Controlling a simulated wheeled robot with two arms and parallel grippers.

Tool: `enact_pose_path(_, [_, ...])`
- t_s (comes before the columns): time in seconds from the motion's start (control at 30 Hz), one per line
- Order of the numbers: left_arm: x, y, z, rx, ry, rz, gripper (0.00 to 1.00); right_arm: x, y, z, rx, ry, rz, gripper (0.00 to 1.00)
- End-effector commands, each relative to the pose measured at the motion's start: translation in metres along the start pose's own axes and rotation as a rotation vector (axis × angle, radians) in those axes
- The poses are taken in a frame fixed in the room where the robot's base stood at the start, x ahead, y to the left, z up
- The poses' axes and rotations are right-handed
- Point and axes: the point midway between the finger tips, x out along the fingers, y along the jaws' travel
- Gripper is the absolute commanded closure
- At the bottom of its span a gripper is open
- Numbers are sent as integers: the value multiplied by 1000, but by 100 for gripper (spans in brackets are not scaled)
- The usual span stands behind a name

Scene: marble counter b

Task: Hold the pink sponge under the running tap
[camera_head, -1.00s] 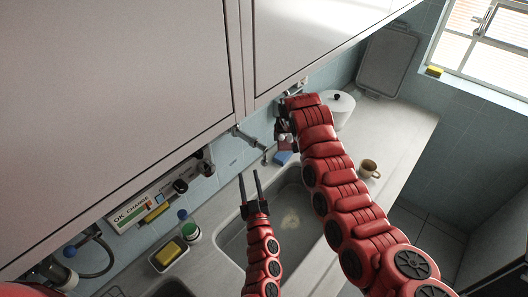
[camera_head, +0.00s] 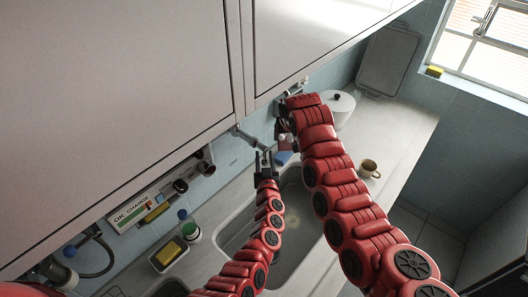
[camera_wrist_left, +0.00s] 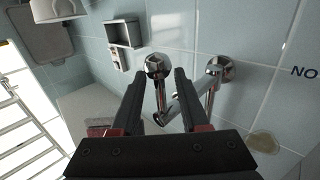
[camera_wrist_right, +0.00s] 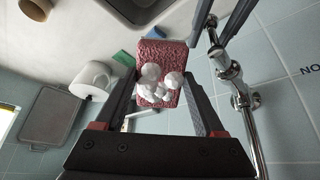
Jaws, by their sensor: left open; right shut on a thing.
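The pink sponge (camera_wrist_right: 172,60) is a reddish block with white foam blobs on its face. My right gripper (camera_wrist_right: 160,95) is shut on it; the sponge lies between its fingers in the right wrist view. In the head view my right gripper (camera_head: 285,128) is by the wall and the arm hides most of it. The chrome tap (camera_head: 252,139) comes from the wall; its round handle (camera_wrist_left: 157,66) shows between the fingertips in the left wrist view. My left gripper (camera_head: 265,160) is open and empty close to the tap; contact is unclear. I see no water stream.
The sink (camera_head: 232,240) lies below both arms. A blue sponge (camera_head: 284,158) and a brown mug (camera_head: 369,167) stand on the counter beyond. A tray with a yellow sponge (camera_head: 167,252) and a green-capped bottle (camera_head: 190,229) are at the left. Cabinets (camera_head: 120,90) overhang the wall.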

Motion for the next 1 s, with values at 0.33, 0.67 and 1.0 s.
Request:
enact_pose_path(0.33, [26, 2, -1, 0, 2, 3, 55, 0, 0, 0, 0, 0, 0, 73])
enact_pose_path(0.67, [29, 0, 0, -1, 1, 0, 55, 0, 0, 0, 0, 0, 0, 73])
enact_pose_path(1.0, [29, 0, 0, -1, 1, 0, 100, 0, 0, 0, 0, 0, 0, 73])
